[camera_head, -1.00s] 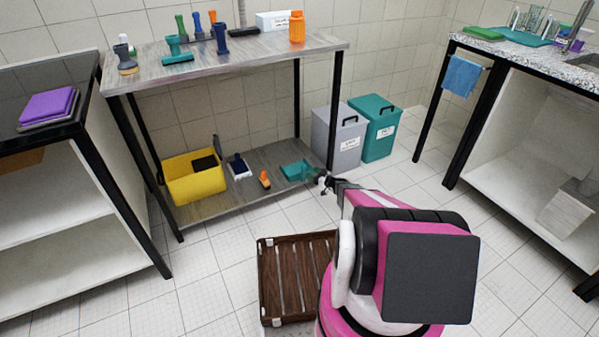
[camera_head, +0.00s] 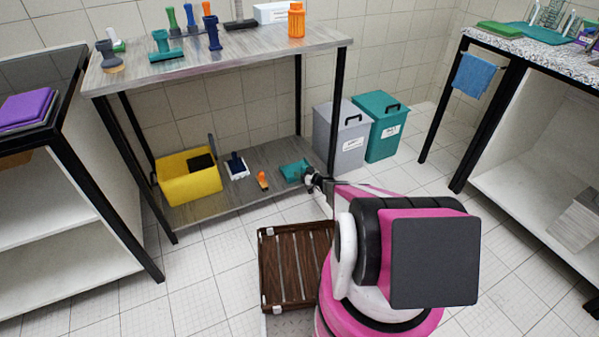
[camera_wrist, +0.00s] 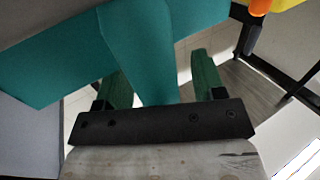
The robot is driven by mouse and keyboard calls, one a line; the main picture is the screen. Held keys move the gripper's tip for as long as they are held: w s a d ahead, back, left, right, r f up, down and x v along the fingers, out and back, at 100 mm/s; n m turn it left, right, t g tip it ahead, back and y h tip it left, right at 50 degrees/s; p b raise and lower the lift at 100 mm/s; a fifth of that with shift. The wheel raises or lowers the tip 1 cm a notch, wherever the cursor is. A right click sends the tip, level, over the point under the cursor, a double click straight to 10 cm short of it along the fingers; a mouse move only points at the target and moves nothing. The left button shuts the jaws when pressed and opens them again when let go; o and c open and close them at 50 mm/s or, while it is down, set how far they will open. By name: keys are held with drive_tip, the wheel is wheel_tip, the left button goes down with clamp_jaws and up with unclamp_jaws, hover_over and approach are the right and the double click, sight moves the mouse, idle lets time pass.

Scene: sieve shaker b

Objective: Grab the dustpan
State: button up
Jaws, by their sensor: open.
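The teal dustpan (camera_head: 293,171) lies on the lower shelf of the grey table, near the shelf's right front end. My gripper (camera_head: 310,181) is at its right side, low by the shelf edge. In the wrist view the dustpan's teal handle (camera_wrist: 150,50) runs between the two green fingers of my gripper (camera_wrist: 161,82). The wide teal body fills the upper left of that view. The fingers are apart, with a visible gap on the right of the handle; contact on the left is unclear.
An orange brush (camera_head: 262,181), a dark blue and white tool (camera_head: 237,166) and a yellow bin (camera_head: 190,184) share the lower shelf (camera_head: 222,203). A table leg (camera_head: 333,120) stands close to my arm. A brown slatted crate (camera_head: 283,236) is on the floor.

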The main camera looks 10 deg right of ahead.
drive_tip(key=c, duration=1.1)
drive_tip(key=shift+r, duration=0.1)
